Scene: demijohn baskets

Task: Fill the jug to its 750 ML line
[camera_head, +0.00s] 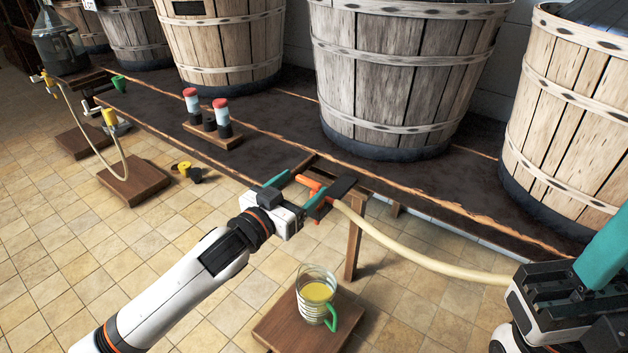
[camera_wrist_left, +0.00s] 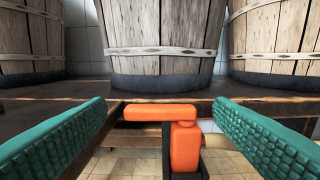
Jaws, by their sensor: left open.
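The clear jug (camera_head: 303,305) with a green handle stands upright on a low wooden block, partly filled with yellow liquid. Its markings are too small to read. Above and behind it, an orange tap (camera_head: 307,183) sits at the bench's front edge; in the left wrist view its orange lever (camera_wrist_left: 150,113) lies crosswise. My left gripper (camera_head: 297,190) is open, its teal fingers on either side of the tap, apart from it in the wrist view. A pale hose (camera_head: 420,257) runs from the tap toward my right gripper (camera_head: 592,262), whose jaws are mostly cut off at the right edge.
Large wooden tubs (camera_head: 400,80) stand along the dark bench (camera_head: 290,115). A small rack (camera_head: 212,136) with red-topped pieces is on it. At the far left are a glass demijohn (camera_head: 60,45), another hose (camera_head: 75,118) and low wooden blocks.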

